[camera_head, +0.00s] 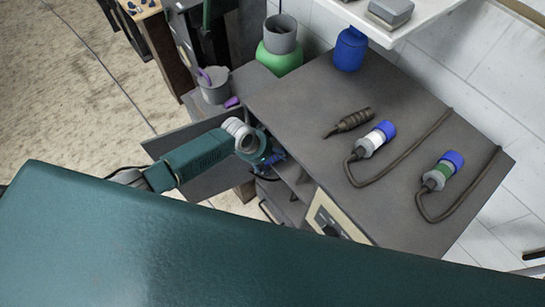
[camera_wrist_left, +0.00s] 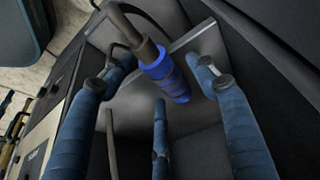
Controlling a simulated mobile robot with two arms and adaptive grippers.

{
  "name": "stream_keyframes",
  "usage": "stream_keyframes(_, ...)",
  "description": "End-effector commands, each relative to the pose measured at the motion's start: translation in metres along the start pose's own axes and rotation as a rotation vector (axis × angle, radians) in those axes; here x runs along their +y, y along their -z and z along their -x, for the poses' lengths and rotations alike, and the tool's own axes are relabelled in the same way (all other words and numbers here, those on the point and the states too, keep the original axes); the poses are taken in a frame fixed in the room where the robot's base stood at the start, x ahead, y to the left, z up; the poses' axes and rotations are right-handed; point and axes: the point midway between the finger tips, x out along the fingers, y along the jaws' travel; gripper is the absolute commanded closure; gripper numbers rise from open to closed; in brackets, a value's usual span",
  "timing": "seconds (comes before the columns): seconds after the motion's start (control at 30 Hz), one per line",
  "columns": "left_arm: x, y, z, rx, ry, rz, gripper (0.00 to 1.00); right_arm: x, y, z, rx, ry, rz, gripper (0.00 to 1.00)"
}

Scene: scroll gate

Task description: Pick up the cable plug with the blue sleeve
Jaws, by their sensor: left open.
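In the left wrist view a cable plug with a blue sleeve and blue collar (camera_wrist_left: 165,75) shows in a grey compartment, its dark cable bending up and away. My left gripper (camera_head: 272,157) is at the open left side of the workbench in the head view. Its blue-grey fingers are spread open in the left wrist view, and the plug appears between and beyond them; I cannot tell whether they touch it. The plug is hidden in the head view. Two other plugs lie on the bench top, one with a white sleeve (camera_head: 373,141) and one with a green sleeve (camera_head: 437,179).
The workbench top (camera_head: 300,100) also carries a brown tool-like object (camera_head: 350,121) and a blue container (camera_head: 349,50). A grey cup (camera_head: 213,86) and a green canister (camera_head: 277,56) stand beyond my left arm. Compartment walls closely surround the gripper.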

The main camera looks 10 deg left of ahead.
Motion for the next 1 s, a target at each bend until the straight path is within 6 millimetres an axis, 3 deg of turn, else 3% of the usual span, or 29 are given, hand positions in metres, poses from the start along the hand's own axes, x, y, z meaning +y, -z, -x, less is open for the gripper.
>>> stream_keyframes(0.17, 0.0, 0.001, 0.0, 0.001, 0.0, 0.0, 0.41, 0.003, -0.006, 0.0, -0.009, -0.003, 0.002, 0.6)
stream_keyframes(0.43, 0.0, 0.0, 0.0, 0.001, 0.0, 0.0, 0.93, 0.007, 0.001, 0.0, 0.002, -0.008, 0.004, 0.6)
stream_keyframes(0.47, -0.001, 0.001, 0.001, 0.003, 0.001, 0.0, 0.95, 0.007, 0.002, 0.0, 0.004, -0.008, 0.004, 0.6)
stream_keyframes(0.77, -0.001, 0.002, 0.003, 0.003, 0.001, 0.0, 0.95, 0.007, 0.005, 0.0, 0.008, -0.008, 0.004, 0.6)
stream_keyframes(0.93, -0.002, 0.007, 0.014, 0.005, 0.002, -0.002, 0.96, 0.007, 0.004, -0.002, 0.008, -0.007, 0.004, 0.6)
stream_keyframes(1.0, -0.002, -0.007, 0.018, -0.001, 0.002, 0.001, 0.96, 0.006, 0.004, -0.002, 0.008, -0.007, 0.004, 0.6)
